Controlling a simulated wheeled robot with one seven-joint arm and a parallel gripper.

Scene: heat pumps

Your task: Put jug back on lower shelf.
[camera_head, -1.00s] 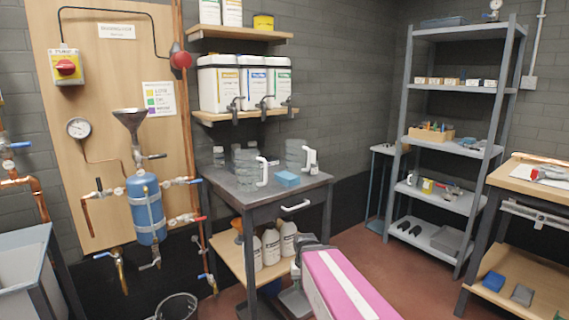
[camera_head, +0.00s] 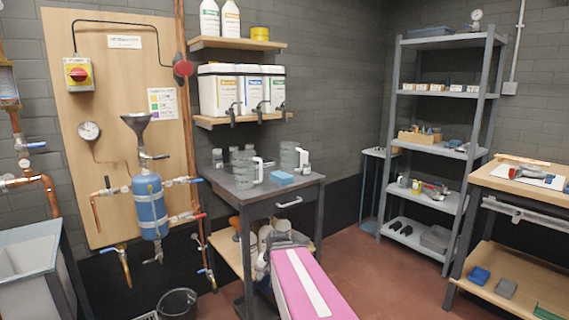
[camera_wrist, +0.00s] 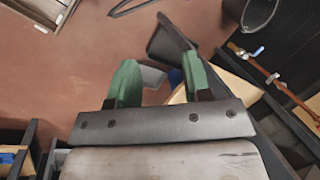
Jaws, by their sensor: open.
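Two clear jugs with white handles stand upright on the grey workbench top (camera_head: 232,206): a left jug (camera_head: 244,172) and a right jug (camera_head: 288,156). Below is the bench's wooden lower shelf (camera_head: 226,250), with white bottles (camera_head: 265,238) partly hidden by my arm. A wooden wall shelf (camera_head: 210,122) holds white canisters, under a higher wall shelf (camera_head: 205,43). My gripper (camera_wrist: 160,80) has its green fingertips spread apart, with no jug between them. In the head view it is low in front of the bench, mostly hidden behind my pink arm.
A black bucket (camera_head: 177,303) stands on the floor left of the bench; its rim shows in the wrist view (camera_wrist: 262,14). A pipe board with a blue tank (camera_head: 150,205) is on the left. A grey rack (camera_head: 433,150) and another bench (camera_head: 530,180) are on the right. Floor between is clear.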

